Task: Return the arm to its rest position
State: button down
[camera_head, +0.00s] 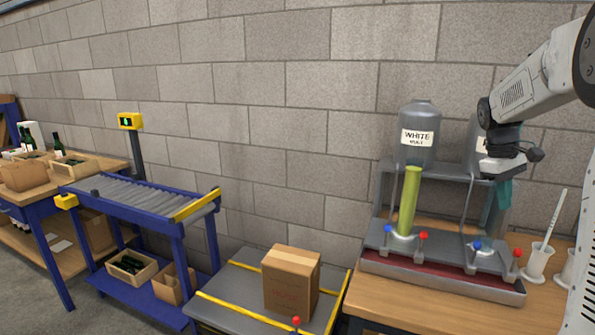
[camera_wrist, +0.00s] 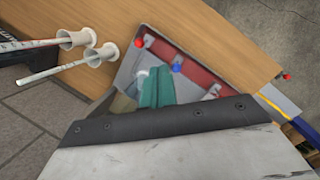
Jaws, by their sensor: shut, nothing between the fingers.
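My arm reaches in from the right edge of the head view. My gripper (camera_head: 498,210) points down, in front of the right part of the filling stand (camera_head: 445,283). Its teal fingers are together, with nothing seen between them. In the wrist view the shut gripper (camera_wrist: 156,85) shows above the stand's red tray (camera_wrist: 205,58). The arm hides part of the right tank (camera_head: 481,140) behind it.
A tank labelled WHITE (camera_head: 418,150) and a yellow-green bottle-like column (camera_head: 409,200) stand left of my gripper. White cylinders (camera_head: 538,262) stand right on the wooden table. A carton (camera_head: 291,282) and roller conveyor (camera_head: 140,193) lie left. The air between is free.

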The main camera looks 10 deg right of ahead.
jog(key=s+a+m+t+y, duration=0.1)
jog(key=s+a, duration=1.2)
jog(key=a, duration=0.3)
jog(key=s+a+f+m+t+y, duration=0.1)
jog(key=s+a+t, duration=0.1)
jog(key=s+a, duration=1.2)
jog(key=shift+a+f+m+t, duration=0.15)
jog(key=shift+a+m+t, duration=0.15)
jog(key=shift+a, duration=1.05)
